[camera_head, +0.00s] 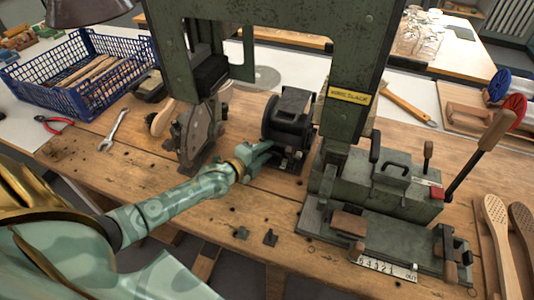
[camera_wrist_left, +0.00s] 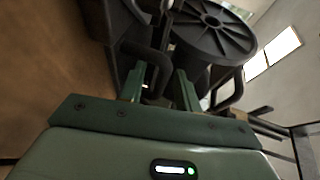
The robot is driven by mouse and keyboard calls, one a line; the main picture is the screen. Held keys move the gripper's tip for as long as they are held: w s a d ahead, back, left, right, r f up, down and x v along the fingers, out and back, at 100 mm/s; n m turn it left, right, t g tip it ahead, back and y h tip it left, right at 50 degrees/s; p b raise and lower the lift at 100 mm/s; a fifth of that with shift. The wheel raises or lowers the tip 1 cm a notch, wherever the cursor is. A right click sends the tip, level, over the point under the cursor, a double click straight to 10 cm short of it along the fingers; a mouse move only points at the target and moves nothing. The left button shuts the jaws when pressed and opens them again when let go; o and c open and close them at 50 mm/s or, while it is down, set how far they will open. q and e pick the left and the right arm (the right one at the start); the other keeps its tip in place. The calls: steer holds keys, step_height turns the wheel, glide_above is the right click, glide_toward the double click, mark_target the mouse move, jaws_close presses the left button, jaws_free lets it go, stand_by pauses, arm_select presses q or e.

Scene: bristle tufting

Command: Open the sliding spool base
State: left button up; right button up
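The black wire spool (camera_head: 286,118) sits on its dark low base (camera_head: 296,163) behind the green press frame on the wooden bench. In the left wrist view the spool (camera_wrist_left: 213,28) shows its spoked flange at the top right. A dark bar-like handle (camera_wrist_left: 152,62) lies in front of it. My left gripper (camera_head: 268,150) is at the near left side of the spool base. In the wrist view its two green fingers (camera_wrist_left: 160,88) stand apart, with the dark handle just ahead or between their tips; I cannot tell contact. The right gripper is not in view.
The green press frame (camera_head: 348,110) and machine block (camera_head: 385,185) stand right of the spool. A metal disc-like part (camera_head: 197,132) stands left of it. A blue crate (camera_head: 75,80), wrench (camera_head: 118,124) and red pliers (camera_head: 50,123) lie farther left. The front bench strip is mostly clear.

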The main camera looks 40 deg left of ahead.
arm_select(q)
steer(key=shift+w+d, duration=0.1)
steer(key=shift+w, duration=0.2)
